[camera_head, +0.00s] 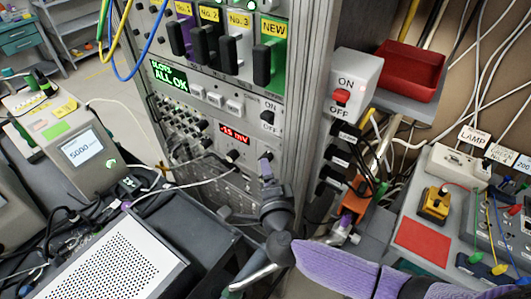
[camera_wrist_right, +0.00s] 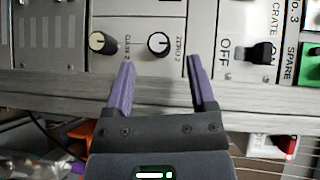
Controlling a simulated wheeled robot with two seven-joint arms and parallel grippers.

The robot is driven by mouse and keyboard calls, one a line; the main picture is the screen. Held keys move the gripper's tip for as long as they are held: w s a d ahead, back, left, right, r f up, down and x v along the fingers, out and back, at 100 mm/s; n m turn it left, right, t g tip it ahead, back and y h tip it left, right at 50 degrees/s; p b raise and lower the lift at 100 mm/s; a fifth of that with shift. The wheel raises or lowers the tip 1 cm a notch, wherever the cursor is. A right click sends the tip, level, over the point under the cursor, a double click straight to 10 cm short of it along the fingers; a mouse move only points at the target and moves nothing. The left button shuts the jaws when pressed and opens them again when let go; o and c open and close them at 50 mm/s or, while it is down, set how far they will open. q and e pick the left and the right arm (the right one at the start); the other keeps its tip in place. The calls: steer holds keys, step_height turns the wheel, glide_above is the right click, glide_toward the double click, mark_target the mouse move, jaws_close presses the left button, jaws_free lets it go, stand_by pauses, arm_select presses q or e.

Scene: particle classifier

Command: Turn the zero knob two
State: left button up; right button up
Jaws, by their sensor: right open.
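The zero 2 knob (camera_wrist_right: 158,43) is a round black knob with a white pointer mark on the white panel, with a ZERO 2 label beside it in the right wrist view. My right gripper (camera_wrist_right: 161,68) is open with its two purple fingers apart. The knob lies between and beyond the fingertips, and neither finger visibly touches it. In the head view my right gripper (camera_head: 266,172) points at the lower front of the rack, and it and the small scale make the knob hard to pick out there. My left gripper is not in view.
A second black knob (camera_wrist_right: 103,42) sits beside the left finger. A black OFF/ON switch (camera_wrist_right: 261,53) is to the right. In the head view, a grey rack post (camera_head: 304,90), ON/OFF box (camera_head: 357,80) and red tray (camera_head: 410,70) stand to the right.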

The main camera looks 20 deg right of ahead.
steer(key=w, duration=0.3)
steer(key=w+f+b, duration=0.1)
steer(key=shift+w+d, duration=0.25)
steer(key=shift+w, duration=0.15)
steer(key=shift+w+d+r, duration=0.1)
steer(key=shift+w, duration=0.15)
jaws_close()
